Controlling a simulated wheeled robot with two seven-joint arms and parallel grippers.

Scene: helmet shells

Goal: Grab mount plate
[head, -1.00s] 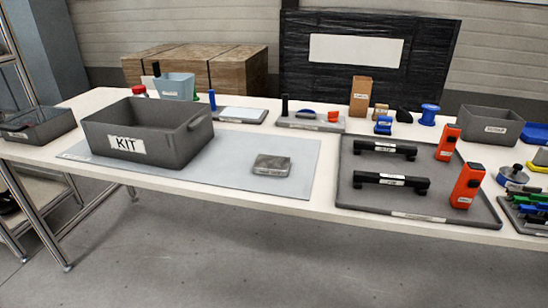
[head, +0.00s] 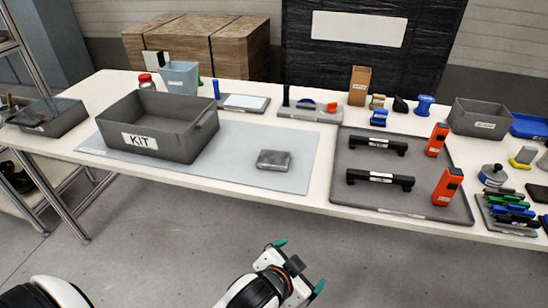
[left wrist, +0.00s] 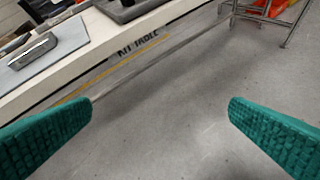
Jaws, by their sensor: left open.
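A small grey metal piece (head: 273,160), which looks like the mount plate, lies flat on the light grey mat (head: 225,165) near its right end. It also shows at the upper left of the left wrist view (left wrist: 33,50). My left gripper (head: 300,266) is in front of the table, nearer to me than the table edge and below the metal piece in the picture. Its green fingers are wide apart, with nothing between them in the left wrist view (left wrist: 160,108). My right gripper is not in view.
The grey KIT bin (head: 158,125) stands on the mat left of the metal piece. A dark tray (head: 340,190) with black handles and orange devices lies to the right. The mat around the metal piece is clear. The table front edge (head: 300,207) lies between gripper and piece.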

